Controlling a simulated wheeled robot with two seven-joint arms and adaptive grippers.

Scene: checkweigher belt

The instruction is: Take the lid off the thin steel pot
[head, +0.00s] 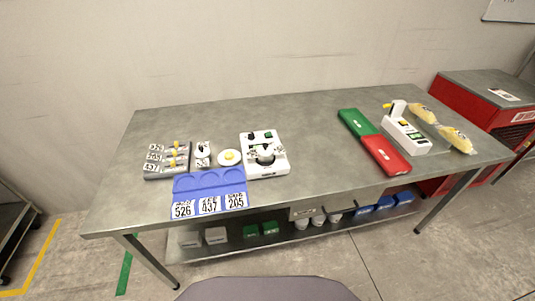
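A small steel-looking piece (265,152) sits on a white bench device (272,170) left of the table's middle. It may be the thin steel pot, but it is too small to tell whether a lid is on it. Left of it are a round white piece with a yellow centre (229,157) and a small white stand with a dark-marked top (202,150). Neither of my grippers is in view.
The steel table (310,150) is bare in its middle. Green (355,121) and red (386,156) panels, a white device (407,137) and yellow bags (455,138) are at right.

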